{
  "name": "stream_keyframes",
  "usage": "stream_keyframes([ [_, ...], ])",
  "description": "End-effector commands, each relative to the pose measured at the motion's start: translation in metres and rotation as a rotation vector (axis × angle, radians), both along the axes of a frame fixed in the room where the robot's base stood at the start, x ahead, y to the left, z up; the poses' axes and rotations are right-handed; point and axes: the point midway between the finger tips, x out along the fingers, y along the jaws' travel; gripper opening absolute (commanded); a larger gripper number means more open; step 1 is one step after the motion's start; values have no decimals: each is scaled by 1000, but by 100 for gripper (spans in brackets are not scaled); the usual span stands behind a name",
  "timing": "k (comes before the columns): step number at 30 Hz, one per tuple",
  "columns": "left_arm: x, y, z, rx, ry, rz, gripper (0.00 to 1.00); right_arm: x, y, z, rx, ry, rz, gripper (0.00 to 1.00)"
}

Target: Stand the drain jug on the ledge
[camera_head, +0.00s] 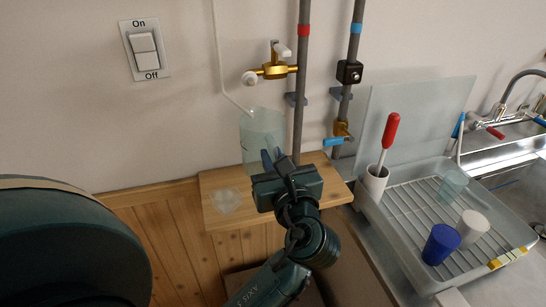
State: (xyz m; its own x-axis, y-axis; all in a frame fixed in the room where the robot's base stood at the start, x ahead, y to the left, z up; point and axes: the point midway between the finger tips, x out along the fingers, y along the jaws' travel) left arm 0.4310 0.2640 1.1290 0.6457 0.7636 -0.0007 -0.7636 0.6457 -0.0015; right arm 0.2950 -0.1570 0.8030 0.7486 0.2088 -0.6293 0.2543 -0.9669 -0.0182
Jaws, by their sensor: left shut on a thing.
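The drain jug (259,130) is a clear, pale greenish vessel, upright near the wall at the back of the wooden ledge (220,221). My left gripper (272,161) is shut on the jug at its lower front and hides part of it. The jug's base is partly hidden, so I cannot tell whether it touches the ledge. A thin white tube (219,58) comes down the wall and ends at the jug's mouth. My right gripper is not in view.
A round clear piece (227,200) lies on the ledge's left part. A brass valve (275,70) and grey pipes (301,110) are close above and behind. A drying rack (408,205) with cups stands at right; a switch (144,50) is on the wall.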

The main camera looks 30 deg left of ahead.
Motion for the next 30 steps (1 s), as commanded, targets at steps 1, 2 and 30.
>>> stream_keyframes([
  [1, 0, 0, -4, 2, 1, 0, 0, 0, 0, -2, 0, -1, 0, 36],
  [2, 0, 0, -6, 3, 0, 0, 0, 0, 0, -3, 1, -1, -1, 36],
  [30, 0, 0, -57, 3, -1, 0, 0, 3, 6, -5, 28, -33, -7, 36],
])
